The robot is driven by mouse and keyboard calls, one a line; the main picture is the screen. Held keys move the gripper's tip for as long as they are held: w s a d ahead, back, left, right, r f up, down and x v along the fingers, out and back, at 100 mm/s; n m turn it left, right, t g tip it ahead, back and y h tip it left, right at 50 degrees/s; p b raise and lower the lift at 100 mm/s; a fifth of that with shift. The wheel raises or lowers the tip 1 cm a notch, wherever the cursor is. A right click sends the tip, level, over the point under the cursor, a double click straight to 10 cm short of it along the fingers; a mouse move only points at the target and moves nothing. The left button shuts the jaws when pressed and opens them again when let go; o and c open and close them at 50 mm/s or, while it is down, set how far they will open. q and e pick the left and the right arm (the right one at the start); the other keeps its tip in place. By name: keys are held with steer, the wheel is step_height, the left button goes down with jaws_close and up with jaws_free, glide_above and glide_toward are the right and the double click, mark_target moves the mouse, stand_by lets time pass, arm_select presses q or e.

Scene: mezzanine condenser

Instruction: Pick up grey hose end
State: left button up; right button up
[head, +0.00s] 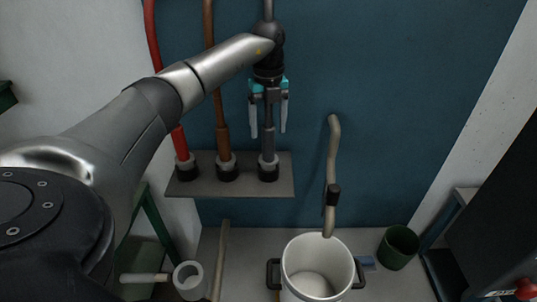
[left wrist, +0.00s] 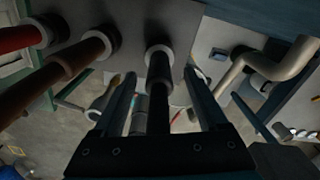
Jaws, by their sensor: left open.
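The grey hose end (head: 268,142) hangs upright with its tip in a dark collar on a grey shelf (head: 236,185). It is the rightmost of three hoses. My left gripper (head: 268,132) points down over it, open, with one finger on each side of the hose. In the left wrist view the dark hose (left wrist: 158,85) runs between the two spread fingers (left wrist: 162,105), with gaps on both sides. My right gripper is in neither view.
A brown hose (head: 222,138) and a red hose (head: 181,142) stand close to the left on the same shelf. A bent beige pipe (head: 332,160) with a black fitting is to the right. Below it are a white bucket (head: 318,250) and a green bucket (head: 398,250).

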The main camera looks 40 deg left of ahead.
mark_target(269, 143)
arm_select(q)
steer(key=f, duration=0.4)
steer(key=shift+s+d+p, duration=0.25)
steer(key=shift+s+p, duration=0.05)
steer(key=shift+p, duration=0.1)
steer(key=shift+f, duration=0.65)
steer(key=shift+c, duration=0.4)
jaws_close()
steer(key=shift+w+r, duration=0.1)
